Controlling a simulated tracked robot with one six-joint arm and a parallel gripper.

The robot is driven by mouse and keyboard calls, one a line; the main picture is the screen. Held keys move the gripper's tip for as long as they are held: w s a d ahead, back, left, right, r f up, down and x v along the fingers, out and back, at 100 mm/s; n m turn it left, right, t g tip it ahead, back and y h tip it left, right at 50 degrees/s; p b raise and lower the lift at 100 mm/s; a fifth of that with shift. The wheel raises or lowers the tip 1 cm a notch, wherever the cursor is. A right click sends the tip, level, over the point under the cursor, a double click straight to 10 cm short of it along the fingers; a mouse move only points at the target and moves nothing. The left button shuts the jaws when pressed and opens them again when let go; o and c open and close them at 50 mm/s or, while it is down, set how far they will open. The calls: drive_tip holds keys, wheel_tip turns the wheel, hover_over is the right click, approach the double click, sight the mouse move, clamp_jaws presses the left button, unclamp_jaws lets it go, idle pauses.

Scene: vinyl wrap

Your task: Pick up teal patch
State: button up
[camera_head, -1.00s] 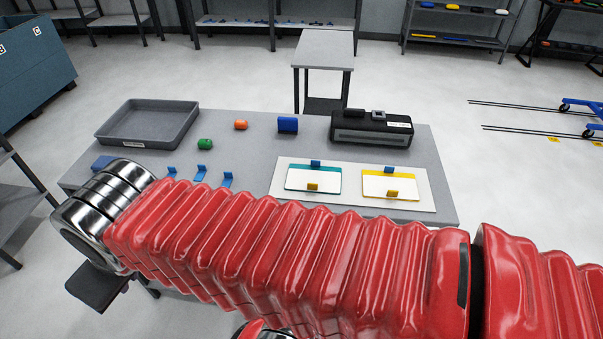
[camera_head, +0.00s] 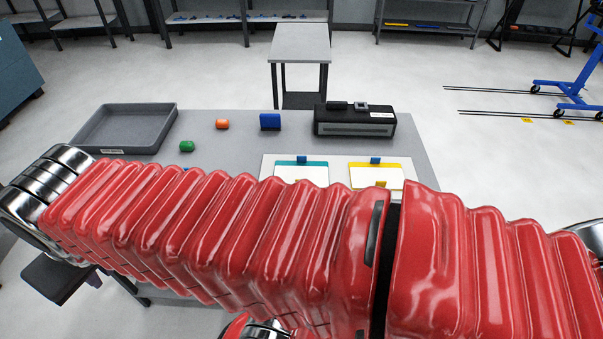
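The teal patch (camera_head: 300,171) is a white rectangle with a teal strip along its far edge. It lies flat on a white board (camera_head: 338,182) on the grey table, left of a similar patch with a yellow strip (camera_head: 377,175). A small blue block (camera_head: 302,160) sits at the teal patch's far edge. My red ribbed arm crosses the view in front and hides the near part of the board, including the teal patch's near edge. My gripper cannot be made out.
The grey table (camera_head: 225,148) holds a grey tray (camera_head: 172,127), a green piece (camera_head: 187,146), an orange piece (camera_head: 222,124), a blue block (camera_head: 270,122) and a black device (camera_head: 354,121). An empty grey side table (camera_head: 300,42) stands behind.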

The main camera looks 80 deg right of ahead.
drive_tip(key=w+d+r+m+g+h, duration=0.1)
drive_tip(key=d+m+g, duration=0.1)
drive_tip(key=d+m, duration=0.85)
drive_tip(key=w+d+r+m+g+h, duration=0.1)
drive_tip(key=w+d+m+g, duration=0.35)
drive_tip(key=d, duration=1.05)
drive_tip(key=s+d+f+m+g, duration=0.1)
drive_tip(key=s+d+f+m, duration=0.2)
drive_tip(key=s+d+m, duration=0.5)
drive_tip(key=s+d+f+m+g+y, duration=0.1)
drive_tip(key=s+d+m, duration=0.7)
drive_tip(key=d, duration=0.9)
drive_tip(key=s+f+g, duration=0.1)
drive_tip(key=s+f, duration=0.1)
drive_tip(key=shift+s+d+y, duration=0.25)
drive_tip(key=shift+s+y, duration=0.05)
drive_tip(key=shift+s, duration=0.1)
drive_tip(key=x, duration=0.8)
drive_tip(key=shift+s+f, duration=0.1)
drive_tip(key=shift+f, duration=0.15)
drive_tip(key=shift+f, duration=0.1)
